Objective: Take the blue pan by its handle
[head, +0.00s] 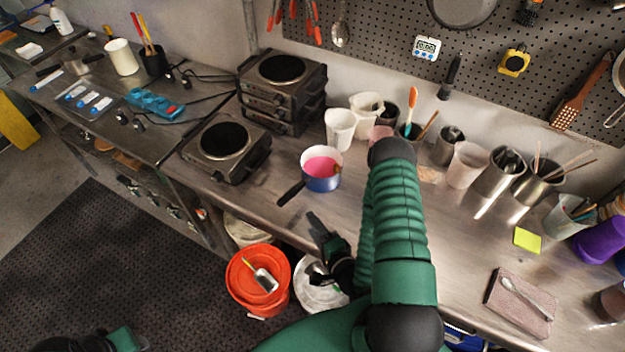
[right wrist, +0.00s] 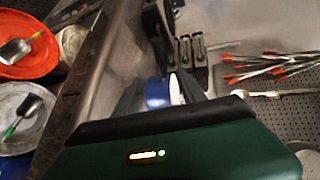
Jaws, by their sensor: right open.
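The blue pan (head: 322,182) stands on the metal bench, with pink liquid inside and a white inner wall. Its dark handle (head: 291,193) points toward the front edge of the bench, down and left. My right gripper (head: 315,222) is open and empty near the bench's front edge, below and right of the handle, apart from it. In the right wrist view the pan's blue side (right wrist: 158,93) shows ahead between the dark fingers; the handle cannot be made out there. Part of my left arm's end (head: 122,340) shows at the bottom left; its jaws cannot be made out.
A hot plate (head: 226,150) stands left of the pan, with stacked hot plates (head: 283,90) behind. White pitchers (head: 341,128) stand behind the pan. An orange bucket (head: 240,285) and a white bucket (head: 318,294) are on the floor below the bench edge. Bench around the handle is clear.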

